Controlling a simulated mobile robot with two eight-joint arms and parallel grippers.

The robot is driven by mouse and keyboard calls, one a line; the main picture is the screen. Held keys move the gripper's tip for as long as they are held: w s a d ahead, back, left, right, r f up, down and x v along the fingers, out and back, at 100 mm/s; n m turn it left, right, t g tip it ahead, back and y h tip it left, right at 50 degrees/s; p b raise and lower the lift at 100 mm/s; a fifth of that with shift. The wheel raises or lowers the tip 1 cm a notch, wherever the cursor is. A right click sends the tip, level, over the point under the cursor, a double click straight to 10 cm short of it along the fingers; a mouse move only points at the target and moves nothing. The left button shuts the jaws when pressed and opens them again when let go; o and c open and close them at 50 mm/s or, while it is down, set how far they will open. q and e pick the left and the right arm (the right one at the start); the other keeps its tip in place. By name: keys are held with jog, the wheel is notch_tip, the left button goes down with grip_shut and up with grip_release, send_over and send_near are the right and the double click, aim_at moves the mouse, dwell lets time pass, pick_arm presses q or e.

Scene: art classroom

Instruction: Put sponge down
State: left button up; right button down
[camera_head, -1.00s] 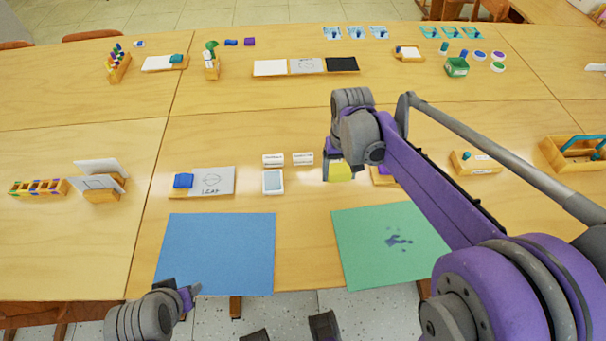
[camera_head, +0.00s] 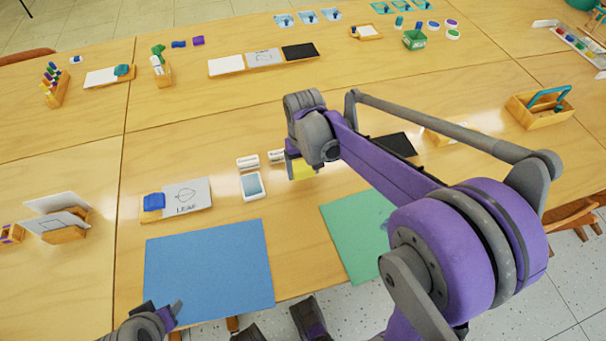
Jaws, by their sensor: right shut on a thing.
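A yellow sponge (camera_head: 303,168) is held in my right gripper (camera_head: 300,160), which is shut on it. The sponge is above the wooden table, just right of the small white cards and behind the green mat (camera_head: 348,230). The gripper hides part of it, and I cannot tell whether it touches the table. My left gripper (camera_head: 162,312) is at the bottom left, by the near left corner of the blue mat (camera_head: 208,268). Its jaw gap does not show clearly.
A board with a blue cloth (camera_head: 153,202) and leaf drawing (camera_head: 187,195) lies left. A small white-framed tablet (camera_head: 252,186) lies left of the sponge. A black panel (camera_head: 397,144) is right, partly behind my arm. A wooden caddy (camera_head: 540,110) stands far right. The blue mat is clear.

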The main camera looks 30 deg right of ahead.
pick_arm(q)
jog(key=shift+f, duration=0.3)
pick_arm(e)
jog(key=shift+f, duration=1.3)
pick_arm(q)
jog(key=shift+f, duration=0.1)
pick_arm(e)
jog(key=shift+f, duration=0.15)
grip_release()
